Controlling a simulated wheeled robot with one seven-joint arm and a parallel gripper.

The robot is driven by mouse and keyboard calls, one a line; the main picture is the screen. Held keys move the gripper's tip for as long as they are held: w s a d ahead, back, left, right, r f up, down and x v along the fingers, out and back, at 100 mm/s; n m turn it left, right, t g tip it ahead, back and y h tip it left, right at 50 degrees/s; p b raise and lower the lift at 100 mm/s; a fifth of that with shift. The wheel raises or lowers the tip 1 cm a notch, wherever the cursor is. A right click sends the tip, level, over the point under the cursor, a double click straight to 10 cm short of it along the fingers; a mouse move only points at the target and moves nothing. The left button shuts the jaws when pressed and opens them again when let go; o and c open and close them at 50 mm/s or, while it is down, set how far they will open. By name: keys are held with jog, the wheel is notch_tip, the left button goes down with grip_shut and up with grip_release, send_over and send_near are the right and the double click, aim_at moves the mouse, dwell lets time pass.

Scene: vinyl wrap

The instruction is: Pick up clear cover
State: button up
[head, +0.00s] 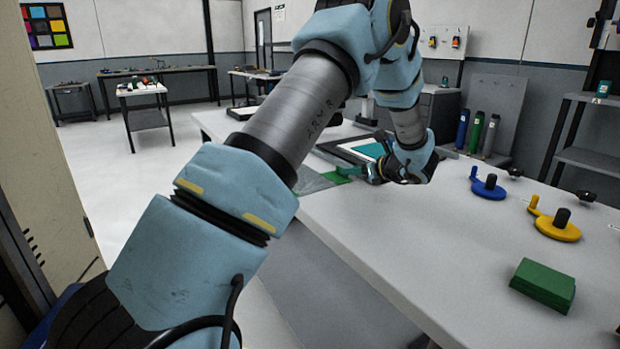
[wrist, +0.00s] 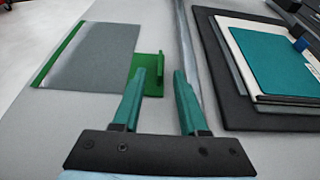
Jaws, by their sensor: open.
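The clear cover (wrist: 95,58) is a see-through grey sheet with a green strip along its left edge. A green tab (wrist: 148,88) is at its right side. In the head view the cover (head: 312,184) lies near the table's left edge, partly hidden by my arm. In the head view my gripper (head: 362,174) is just right of the tab.
A dark framed board with a teal sheet (wrist: 275,60) lies right of my gripper. Blue (head: 488,188) and yellow (head: 556,228) handled pieces and a green block (head: 543,285) are on the white table (head: 420,240). The table's middle is clear.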

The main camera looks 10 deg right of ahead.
jog(key=shift+p+x, duration=0.7)
jog(key=shift+x, duration=1.8)
jog(key=shift+r, duration=0.1)
grip_shut()
